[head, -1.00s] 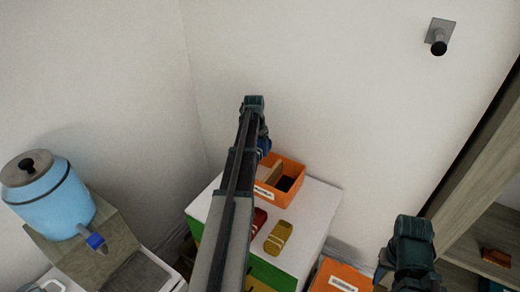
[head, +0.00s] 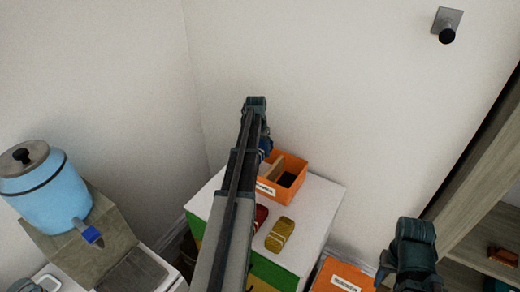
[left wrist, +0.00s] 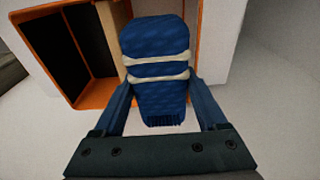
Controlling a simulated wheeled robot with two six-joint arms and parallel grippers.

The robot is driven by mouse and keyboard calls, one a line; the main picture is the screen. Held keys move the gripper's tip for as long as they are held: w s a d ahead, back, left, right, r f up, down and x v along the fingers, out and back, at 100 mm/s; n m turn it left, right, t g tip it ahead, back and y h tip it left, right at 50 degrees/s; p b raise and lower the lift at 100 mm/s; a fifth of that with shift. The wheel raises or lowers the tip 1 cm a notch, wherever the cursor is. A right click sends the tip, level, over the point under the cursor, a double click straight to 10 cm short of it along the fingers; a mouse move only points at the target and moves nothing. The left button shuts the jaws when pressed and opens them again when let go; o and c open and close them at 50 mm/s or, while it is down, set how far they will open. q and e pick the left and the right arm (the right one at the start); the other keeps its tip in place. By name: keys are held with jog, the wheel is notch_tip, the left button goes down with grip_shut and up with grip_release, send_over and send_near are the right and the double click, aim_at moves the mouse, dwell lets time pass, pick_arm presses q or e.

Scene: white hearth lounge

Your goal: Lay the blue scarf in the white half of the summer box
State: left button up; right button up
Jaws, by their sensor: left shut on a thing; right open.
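My left gripper (left wrist: 158,115) is shut on the rolled blue scarf (left wrist: 155,55), which has two cream bands. The scarf hangs over the open orange box (left wrist: 48,53) in the left wrist view, over its pale half. A wooden divider (left wrist: 107,48) separates that half from the dark half (left wrist: 55,45). In the head view the orange box (head: 292,165) stands on the white cabinet top, its label too small to read. The scarf (head: 266,145) shows there beside my left arm, which hides part of the box. My right gripper (head: 410,255) is open, low at right.
A yellow roll (head: 280,234) and a red roll (head: 260,217) lie on the white cabinet top (head: 318,205) before the box. A second orange box (head: 340,272) is lower right. A blue drink dispenser (head: 45,190) stands left, a wooden shelf (head: 480,210) right.

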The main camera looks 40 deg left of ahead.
pick_arm(q)
jog(key=shift+f+b, duration=1.6)
jog(key=shift+f, duration=0.25)
jog(key=o, duration=1.3)
jog(key=shift+o, duration=0.2)
jog(key=shift+r, duration=0.1)
jog(key=r+p, duration=0.4)
jog(key=s+r+p, duration=0.1)
jog(key=r+p, duration=0.8)
jog(key=shift+s+d+r+p, duration=0.1)
jog(key=shift+s+r+p, duration=0.25)
jog(key=shift+p, duration=0.05)
jog(key=shift+f, duration=0.1)
